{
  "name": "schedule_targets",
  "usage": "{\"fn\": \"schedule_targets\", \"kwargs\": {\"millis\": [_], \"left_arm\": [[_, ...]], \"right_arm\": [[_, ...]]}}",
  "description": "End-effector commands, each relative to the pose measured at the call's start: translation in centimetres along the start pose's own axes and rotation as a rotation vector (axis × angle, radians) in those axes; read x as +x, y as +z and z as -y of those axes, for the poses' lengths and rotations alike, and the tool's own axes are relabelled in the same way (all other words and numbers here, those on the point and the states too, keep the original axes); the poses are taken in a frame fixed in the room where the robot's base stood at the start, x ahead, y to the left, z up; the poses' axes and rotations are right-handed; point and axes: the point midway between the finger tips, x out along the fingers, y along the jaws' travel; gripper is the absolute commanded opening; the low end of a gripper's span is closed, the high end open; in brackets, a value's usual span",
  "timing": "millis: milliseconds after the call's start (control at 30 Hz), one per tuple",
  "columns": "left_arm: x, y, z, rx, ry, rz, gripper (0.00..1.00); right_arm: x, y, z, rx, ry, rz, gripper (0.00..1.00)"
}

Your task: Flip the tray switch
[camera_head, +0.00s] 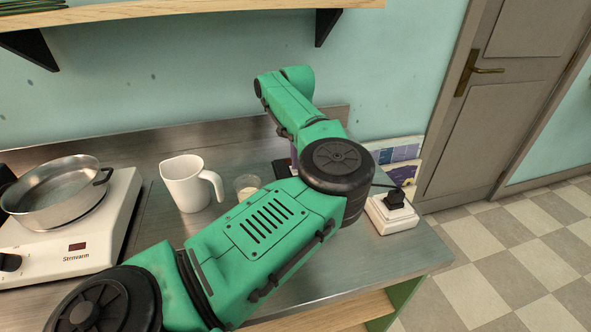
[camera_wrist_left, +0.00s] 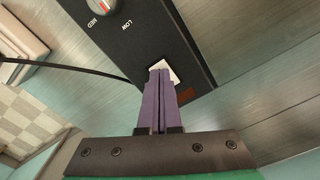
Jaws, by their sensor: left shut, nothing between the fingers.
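A black device panel (camera_wrist_left: 118,40) fills the upper middle of the left wrist view. It has a grey dial (camera_wrist_left: 103,4), LOW and MED labels and a white switch (camera_wrist_left: 172,66). My left gripper (camera_wrist_left: 160,72) has its purple fingers together and empty, with the tips right at the switch. Whether they touch it, and which way the switch is set, I cannot tell. In the head view my green left arm hides most of the device; only a dark part (camera_head: 282,169) shows beside the left gripper (camera_head: 293,160). My right gripper is not in view.
A hotplate (camera_head: 95,240) with a metal pan (camera_head: 60,192), a white jug (camera_head: 187,184) and a small glass (camera_head: 246,184) stand on the metal counter. A white socket box (camera_head: 391,217) with a black plug and cable is at right. A wooden shelf (camera_head: 180,10) hangs above.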

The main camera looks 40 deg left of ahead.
Motion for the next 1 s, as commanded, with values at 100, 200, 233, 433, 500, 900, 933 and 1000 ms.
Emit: {"fn": "schedule_targets", "kwargs": {"millis": [100,200,233,433,500,900,933,1000], "left_arm": [[0.3,0.0,0.0,0.000,0.000,0.000,0.00],[0.4,0.0,0.0,0.000,0.000,0.000,0.00],[0.5,0.0,0.0,0.000,0.000,0.000,0.00],[0.8,0.0,0.0,0.000,0.000,0.000,0.00],[0.9,0.0,0.0,0.000,0.000,0.000,0.00],[0.7,0.0,0.0,0.000,0.000,0.000,0.00],[0.4,0.0,0.0,0.000,0.000,-0.001,0.00],[-0.4,0.0,0.0,0.000,0.000,-0.001,0.00]], "right_arm": [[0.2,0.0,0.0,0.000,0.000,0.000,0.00],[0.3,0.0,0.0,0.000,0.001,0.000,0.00],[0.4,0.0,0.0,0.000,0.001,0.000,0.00],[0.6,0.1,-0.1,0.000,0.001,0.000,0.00],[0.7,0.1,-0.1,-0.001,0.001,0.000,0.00],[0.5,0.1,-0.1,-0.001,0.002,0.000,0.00],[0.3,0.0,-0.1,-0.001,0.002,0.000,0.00],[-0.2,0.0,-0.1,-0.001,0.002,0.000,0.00]]}}
